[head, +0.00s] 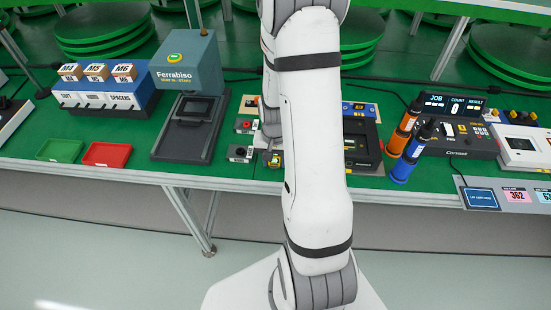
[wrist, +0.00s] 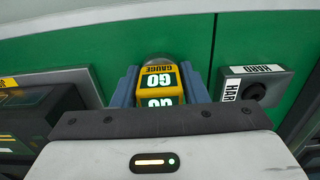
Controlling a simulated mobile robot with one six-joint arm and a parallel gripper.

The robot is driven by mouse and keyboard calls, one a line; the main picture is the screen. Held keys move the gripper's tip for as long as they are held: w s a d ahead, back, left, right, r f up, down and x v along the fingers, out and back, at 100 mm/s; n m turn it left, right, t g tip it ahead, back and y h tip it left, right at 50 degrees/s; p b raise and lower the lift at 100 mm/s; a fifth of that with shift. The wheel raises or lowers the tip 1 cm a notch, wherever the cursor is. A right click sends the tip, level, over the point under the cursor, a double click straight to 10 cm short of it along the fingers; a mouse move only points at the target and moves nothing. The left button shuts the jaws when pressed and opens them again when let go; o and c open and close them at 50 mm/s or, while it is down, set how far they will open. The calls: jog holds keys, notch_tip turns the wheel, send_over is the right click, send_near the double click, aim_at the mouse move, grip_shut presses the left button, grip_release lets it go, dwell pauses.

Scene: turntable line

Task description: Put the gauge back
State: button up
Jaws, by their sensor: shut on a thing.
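In the head view a small yellow piece of the gauge (head: 274,160) shows beside my arm, near the front edge of the green bench. My arm hides most of the gripper there. I cannot tell whether the gauge touches the bench.
A grey block labelled HARD (wrist: 254,86) stands right of the gripper in the wrist view, and a black device (wrist: 38,115) stands left. In the head view, a Ferrabiso press (head: 188,65), red tray (head: 107,154), green tray (head: 60,150) and orange and blue cylinders (head: 412,152) stand around.

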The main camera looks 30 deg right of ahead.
jog(key=shift+f, duration=0.1)
jog(key=o, duration=1.2)
